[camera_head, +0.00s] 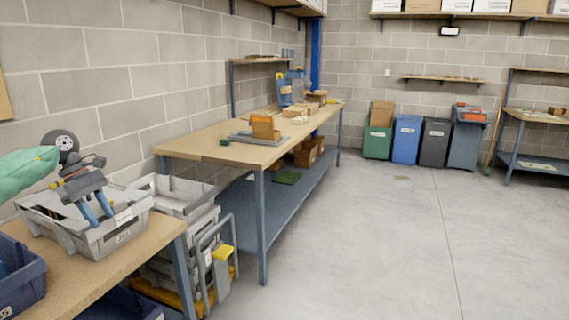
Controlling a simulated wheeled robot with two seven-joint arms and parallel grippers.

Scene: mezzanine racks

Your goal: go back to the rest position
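My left gripper (98,214) shows at the left of the head view, with my arm coming in from the left edge. Its two blue fingers point down over a light grey bin (100,240) on the near wooden table. The fingers stand apart with a gap between them, and I see nothing held there. The fingertips are at or just inside the bin's opening; I cannot tell whether they touch anything. My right gripper is not in view.
A dark blue bin (22,280) stands on the near table (150,255). Stacked grey crates (170,195) and a trolley handle (212,262) stand beside it. A long workbench (205,143) runs along the wall. Coloured waste bins (407,138) stand at the back. The floor (390,240) to the right is clear.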

